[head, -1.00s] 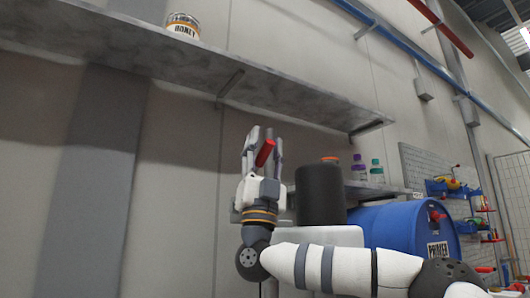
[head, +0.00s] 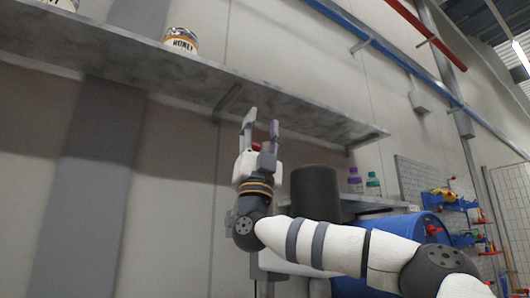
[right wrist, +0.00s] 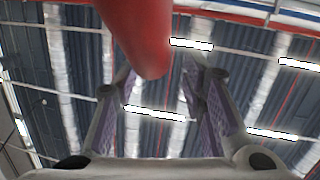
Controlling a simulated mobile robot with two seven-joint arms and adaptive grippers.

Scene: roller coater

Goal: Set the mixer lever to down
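A red rod-like part, which looks like the mixer lever (head: 256,147), shows only as a small piece at the base of my right gripper's fingers in the head view. In the right wrist view the red rod (right wrist: 140,40) comes in from the top edge, its rounded end over the space between the fingers. My right gripper (head: 261,119) points up with its two fingers apart. It also shows open in the right wrist view (right wrist: 165,85). I cannot tell whether it touches the rod. The lever's mount is hidden. My left gripper is not in view.
A long grey shelf (head: 300,118) with cans (head: 181,41) runs above and behind the right gripper. A dark cylinder (head: 315,193) stands right of it, before a blue barrel (head: 385,228). Bottles (head: 373,184) stand on a lower shelf. Wall pipes run at upper right.

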